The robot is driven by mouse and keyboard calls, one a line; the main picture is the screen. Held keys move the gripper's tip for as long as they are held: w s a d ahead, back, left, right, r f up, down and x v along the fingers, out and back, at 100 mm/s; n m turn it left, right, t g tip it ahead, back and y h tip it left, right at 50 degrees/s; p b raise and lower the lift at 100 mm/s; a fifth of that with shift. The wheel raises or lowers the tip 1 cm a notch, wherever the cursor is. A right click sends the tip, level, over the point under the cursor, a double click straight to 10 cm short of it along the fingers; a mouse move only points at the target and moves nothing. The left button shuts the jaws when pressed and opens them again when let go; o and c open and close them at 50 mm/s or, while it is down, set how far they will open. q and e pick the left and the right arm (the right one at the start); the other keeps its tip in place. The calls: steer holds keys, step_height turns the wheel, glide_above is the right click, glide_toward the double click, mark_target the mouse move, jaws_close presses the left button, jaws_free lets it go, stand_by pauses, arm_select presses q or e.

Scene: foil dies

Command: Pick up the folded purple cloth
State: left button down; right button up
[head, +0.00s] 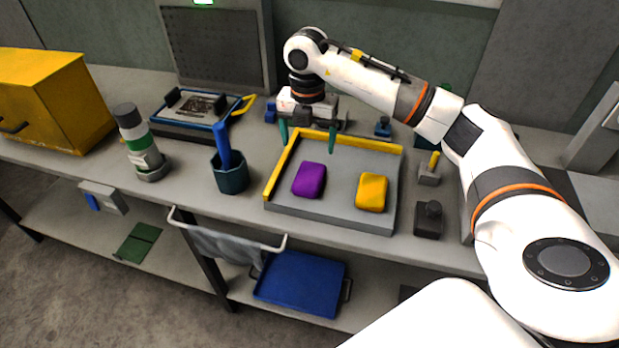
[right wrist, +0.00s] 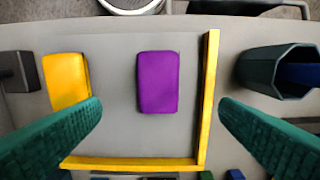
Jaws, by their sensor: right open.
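The folded purple cloth (head: 309,180) lies flat on a grey board with yellow edge strips, left of a folded yellow cloth (head: 372,192). In the right wrist view the purple cloth (right wrist: 158,82) is near the middle, with clear board around it. My right gripper (head: 308,146) is open and empty above the back part of the board, behind the purple cloth. Its two green fingers (right wrist: 160,125) stand wide apart in the right wrist view, with nothing between them touching. My left gripper is not in view.
The grey board (head: 335,212) has a raised yellow strip (head: 282,165) along its left and back edges. A dark teal cup (head: 230,178) with a blue handle stands left. A small dark block (head: 428,220) and a grey block with a yellow handle (head: 429,172) stand right.

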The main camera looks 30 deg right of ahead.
steer(key=p, duration=0.1)
glide_above(309, 174)
step_height(309, 174, down, 6)
steer(key=shift+a+r, duration=0.1)
step_height(309, 174, down, 4)
steer(key=shift+s+f+p, duration=0.1)
steer(key=shift+f+p, duration=0.1)
steer(key=shift+p, duration=0.75)
steer(key=shift+f, duration=0.5)
steer(key=c, duration=1.1)
step_height(309, 174, up, 10)
steer(key=shift+r+b, duration=0.1)
steer(key=shift+b, duration=0.95)
steer(key=o, duration=0.5)
steer(key=c, duration=0.4)
